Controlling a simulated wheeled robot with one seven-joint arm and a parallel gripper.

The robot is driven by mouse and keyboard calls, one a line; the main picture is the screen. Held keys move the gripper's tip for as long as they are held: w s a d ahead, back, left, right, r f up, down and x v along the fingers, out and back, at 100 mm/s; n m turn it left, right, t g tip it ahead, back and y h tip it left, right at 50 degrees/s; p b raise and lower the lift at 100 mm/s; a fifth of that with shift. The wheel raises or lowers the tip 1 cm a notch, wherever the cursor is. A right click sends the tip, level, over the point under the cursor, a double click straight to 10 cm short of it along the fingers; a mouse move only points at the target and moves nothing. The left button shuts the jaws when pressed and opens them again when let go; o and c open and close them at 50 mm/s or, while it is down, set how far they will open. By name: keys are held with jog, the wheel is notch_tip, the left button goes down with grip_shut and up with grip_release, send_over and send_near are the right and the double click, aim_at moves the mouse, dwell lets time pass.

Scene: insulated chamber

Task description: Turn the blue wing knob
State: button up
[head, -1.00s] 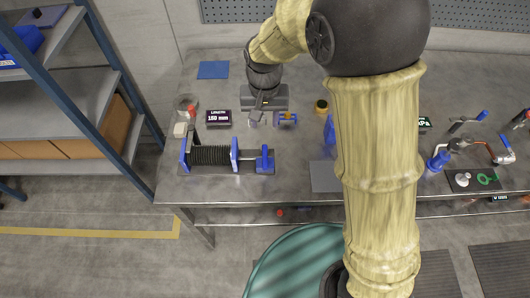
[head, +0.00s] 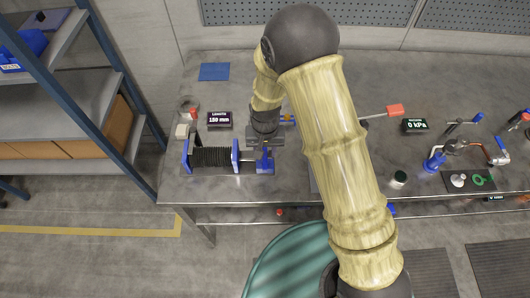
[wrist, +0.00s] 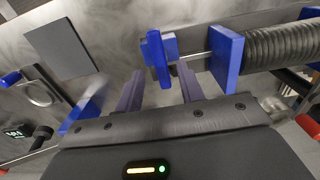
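The blue wing knob (head: 265,161) is at the right end of the bellows fixture on the bench. A rod joins this end to the blue plates and the black ribbed bellows (head: 211,157). In the wrist view the knob (wrist: 154,54) lies between the fingertips, with the bellows (wrist: 280,44) to the right. My gripper (wrist: 160,75) is open, its two fingers apart on either side of the knob. I cannot tell whether they touch it. In the head view my gripper (head: 264,146) is directly above the knob and partly hides it.
A length display (head: 219,119) reading 150 mm stands behind the bellows. A blue mat (head: 214,71) lies at the back left. A pressure display (head: 414,126), a red-ended lever (head: 394,110) and blue-handled pipework (head: 437,161) are to the right. A shelf rack stands left.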

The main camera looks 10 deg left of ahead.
aim_at(265, 157)
jog(key=shift+f, duration=1.5)
grip_shut()
